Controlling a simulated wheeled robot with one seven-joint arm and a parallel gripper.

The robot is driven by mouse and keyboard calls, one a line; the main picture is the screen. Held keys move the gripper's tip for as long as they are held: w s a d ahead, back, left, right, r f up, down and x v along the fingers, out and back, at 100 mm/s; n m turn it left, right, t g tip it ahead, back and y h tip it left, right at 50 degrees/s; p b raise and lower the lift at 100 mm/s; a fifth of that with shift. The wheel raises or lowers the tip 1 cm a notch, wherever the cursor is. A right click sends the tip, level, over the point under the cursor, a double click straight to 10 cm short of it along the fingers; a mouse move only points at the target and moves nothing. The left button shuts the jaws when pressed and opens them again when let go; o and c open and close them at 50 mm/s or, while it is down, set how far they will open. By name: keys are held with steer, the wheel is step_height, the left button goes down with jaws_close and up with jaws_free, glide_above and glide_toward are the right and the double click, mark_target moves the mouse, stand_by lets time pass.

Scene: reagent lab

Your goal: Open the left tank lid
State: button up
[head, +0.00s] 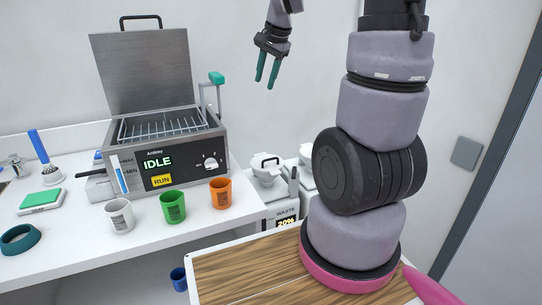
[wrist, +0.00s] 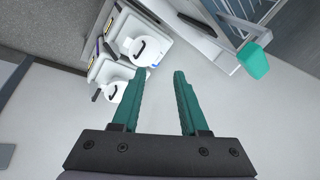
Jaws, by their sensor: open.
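The left tank (head: 281,213) stands on the floor just right of the bench, with a white lid (head: 265,168) and a raised handle. Its front shows a WASTE label and a 20% display. The lid looks closed. A second white-lidded tank (head: 306,160) stands to its right, mostly hidden by my arm. In the wrist view, the left tank's lid (wrist: 151,50) appears nearer the bench and the other lid (wrist: 114,76) below and left. My gripper (head: 266,84) is open and empty, high above the left tank; its fingers (wrist: 160,74) touch nothing.
A bench (head: 95,243) at left carries a bath unit (head: 165,140) with a raised lid and a green-tipped arm (head: 216,78). White, green (head: 173,207) and orange (head: 220,193) cups stand before it. The air between gripper and tanks looks clear.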

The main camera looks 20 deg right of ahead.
steer(key=w+d+f+m+g, duration=0.1)
steer(key=w+d+f+m, duration=0.25)
steer(key=w+f, duration=0.6)
steer(key=m+g+h, duration=0.1)
steer(key=m, duration=0.2)
glide_toward(271, 159)
steer(key=x, duration=0.7)
steer(key=shift+w+f, duration=0.3)
jaws_close()
